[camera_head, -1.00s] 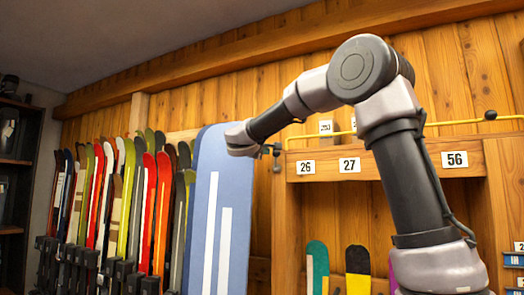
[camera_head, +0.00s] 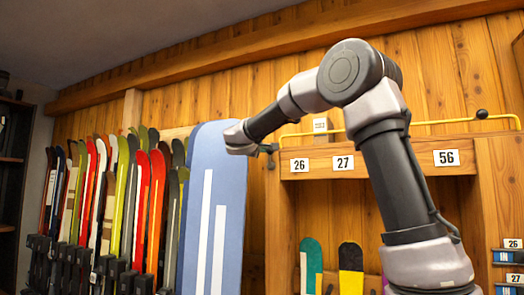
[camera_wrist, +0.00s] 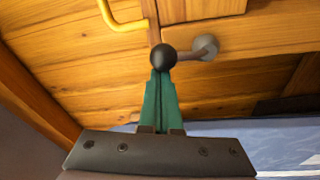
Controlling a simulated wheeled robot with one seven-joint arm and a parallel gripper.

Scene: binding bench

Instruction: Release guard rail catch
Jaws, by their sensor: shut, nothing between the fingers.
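The yellow guard rail (camera_head: 430,124) runs along the top of the wooden shelf, with a black ball (camera_head: 482,114) near its right end. Its bent left end (camera_wrist: 122,24) shows in the wrist view. The catch is a short arm with a black ball knob (camera_wrist: 163,57) and a round grey pivot (camera_wrist: 205,46) on the wood. In the head view the catch is small and dark, by the shelf's left post. My gripper (camera_wrist: 160,86) has its green fingers shut and empty, tips right at the knob. I cannot tell whether they touch it.
A tall blue board (camera_head: 213,220) stands just left of and below my gripper. A rack of skis (camera_head: 120,200) is further left. The shelf front (camera_head: 400,158) carries number plates 26, 27 and 56, with boards in the bay below.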

